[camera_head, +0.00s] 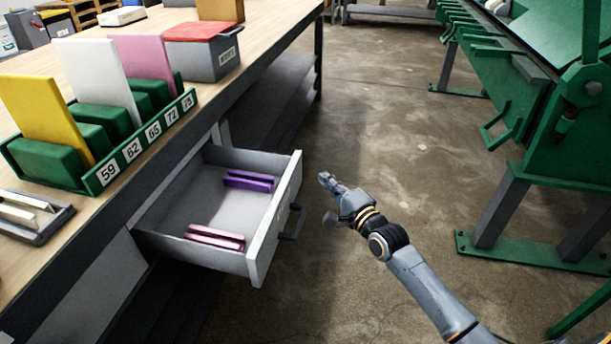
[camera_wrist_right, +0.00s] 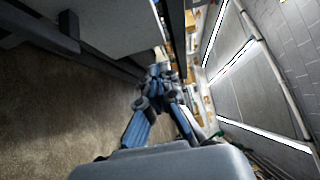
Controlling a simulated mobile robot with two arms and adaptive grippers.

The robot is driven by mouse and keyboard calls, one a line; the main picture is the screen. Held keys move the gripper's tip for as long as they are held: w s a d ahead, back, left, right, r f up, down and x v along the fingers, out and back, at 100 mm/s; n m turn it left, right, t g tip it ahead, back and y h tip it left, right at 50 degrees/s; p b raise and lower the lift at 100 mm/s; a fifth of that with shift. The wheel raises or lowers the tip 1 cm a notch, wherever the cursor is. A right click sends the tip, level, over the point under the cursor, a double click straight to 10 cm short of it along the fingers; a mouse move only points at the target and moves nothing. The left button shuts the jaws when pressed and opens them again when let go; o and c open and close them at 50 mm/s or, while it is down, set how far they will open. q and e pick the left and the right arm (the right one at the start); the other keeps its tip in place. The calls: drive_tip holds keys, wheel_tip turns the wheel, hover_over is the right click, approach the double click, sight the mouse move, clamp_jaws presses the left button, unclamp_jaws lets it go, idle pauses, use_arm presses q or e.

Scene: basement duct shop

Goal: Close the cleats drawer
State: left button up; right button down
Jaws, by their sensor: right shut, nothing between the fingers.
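The drawer (camera_head: 277,222) is pulled open from under the workbench, with its dark handle (camera_head: 292,222) on the front face. Inside lie a purple cleat piece (camera_head: 248,181) and a pink one (camera_head: 214,237), apart on the drawer floor. My right gripper (camera_head: 326,179) is shut and empty. In the head view it appears just right of the drawer front, with a gap to the handle. In the right wrist view, the gripper (camera_wrist_right: 160,72) points away beside a pale grey panel at upper left, probably the drawer. My left gripper is not in view.
The workbench (camera_head: 262,52) holds a numbered green rack (camera_head: 92,184) with yellow, white and pink sheets, a grey box with a red lid (camera_head: 205,56) and a tray (camera_head: 36,222). A green machine (camera_head: 520,85) stands at right. Concrete floor (camera_head: 385,120) lies clear between.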

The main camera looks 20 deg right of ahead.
drive_tip(key=w+a, duration=0.2)
drive_tip(key=w, duration=0.1)
drive_tip(key=w+a+b, duration=0.1)
drive_tip(key=shift+w, duration=0.3)
drive_tip(key=shift+w+a, duration=0.35)
drive_tip(key=shift+a, duration=0.15)
